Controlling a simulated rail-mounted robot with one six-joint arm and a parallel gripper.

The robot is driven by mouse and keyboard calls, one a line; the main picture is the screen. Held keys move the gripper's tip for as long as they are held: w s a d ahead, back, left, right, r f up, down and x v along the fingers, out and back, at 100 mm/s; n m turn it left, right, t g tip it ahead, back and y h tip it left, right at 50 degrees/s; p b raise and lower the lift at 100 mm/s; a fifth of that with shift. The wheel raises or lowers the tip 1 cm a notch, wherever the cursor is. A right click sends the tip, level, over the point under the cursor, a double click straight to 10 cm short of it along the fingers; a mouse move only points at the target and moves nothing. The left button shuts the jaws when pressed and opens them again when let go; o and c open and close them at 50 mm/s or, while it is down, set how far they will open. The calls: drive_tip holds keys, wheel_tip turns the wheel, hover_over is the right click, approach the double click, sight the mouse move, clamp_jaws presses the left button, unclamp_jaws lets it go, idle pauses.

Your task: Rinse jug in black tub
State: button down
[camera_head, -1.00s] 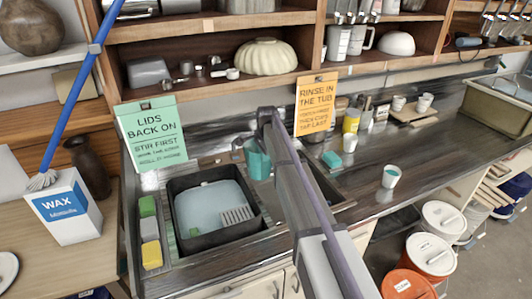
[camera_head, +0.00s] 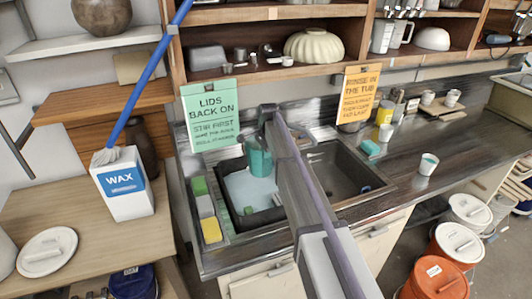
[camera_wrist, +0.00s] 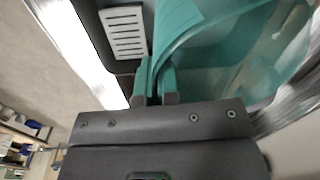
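The teal jug (camera_head: 259,157) hangs from my gripper (camera_head: 268,118) over the right part of the black tub (camera_head: 231,222), as seen in the head view. Pale blue water (camera_head: 242,188) fills the tub. In the wrist view my gripper (camera_wrist: 155,97) is shut on a thin part of the jug (camera_wrist: 215,50), probably its handle. The jug fills the upper right there. The head view does not show whether the jug's bottom touches the water. My arm hides the right side of the tub.
An empty dark sink basin (camera_head: 345,172) lies right of the tub. Sponges (camera_head: 210,229) sit along the tub's left side. A green sign (camera_head: 211,115) and an orange sign (camera_head: 357,96) hang behind. A teal-filled cup (camera_head: 428,164) stands on the right counter.

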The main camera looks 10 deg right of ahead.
wheel_tip(320, 180, down, 21)
drive_tip(key=b, duration=2)
drive_tip(key=shift+r, duration=0.1)
